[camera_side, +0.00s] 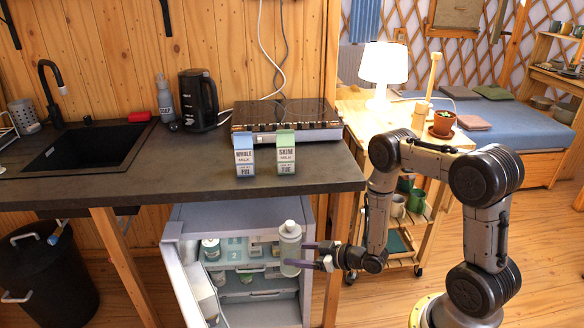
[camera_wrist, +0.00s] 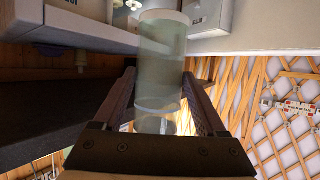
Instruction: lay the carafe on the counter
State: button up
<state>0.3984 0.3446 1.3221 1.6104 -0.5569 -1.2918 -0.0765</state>
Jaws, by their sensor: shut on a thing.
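The carafe (camera_side: 290,240) is a pale, translucent cylinder with a light cap. It is upright in front of the open fridge, below the counter's level. My gripper (camera_side: 292,256) reaches it from the right and is shut on its body. In the wrist view the carafe (camera_wrist: 160,50) stands between the two fingers of my gripper (camera_wrist: 160,90). The dark counter (camera_side: 190,182) is above and behind the carafe. Its front stretch left of the milk cartons is bare.
The fridge (camera_side: 237,214) stands open under the counter, with its door (camera_side: 187,290) swung to the left and items on its shelves. Two milk cartons, whole (camera_side: 244,157) and skim (camera_side: 286,154), stand near the counter's front edge. A stove (camera_side: 286,117), kettle (camera_side: 198,100) and sink (camera_side: 90,147) are behind.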

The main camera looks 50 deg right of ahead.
jog(key=s+d+r+m+h, duration=0.25)
jog(key=d+r, duration=0.35)
jog(key=r, duration=0.5)
jog(key=s+d+r+m+h, duration=0.25)
jog(key=d+r, duration=0.35)
jog(key=r, duration=0.6)
jog(key=s+d+r+m+h, duration=0.25)
jog(key=d+r, duration=0.35)
jog(key=r, duration=0.5)
jog(key=shift+n+g, duration=0.3)
jog(key=shift+n, duration=0.15)
jog(key=shift+w+d+f, duration=1.25)
jog(key=shift+w+f, duration=0.65)
jog(key=shift+f, duration=0.2)
jog(key=shift+w+d+f, duration=1.2)
jog(key=shift+w+f, duration=0.75)
jog(key=shift+f, duration=0.15)
jog(key=shift+w+d+f, duration=1.25)
jog(key=shift+w+f, duration=0.65)
jog(key=shift+f, duration=0.2)
jog(key=shift+f, duration=0.1)
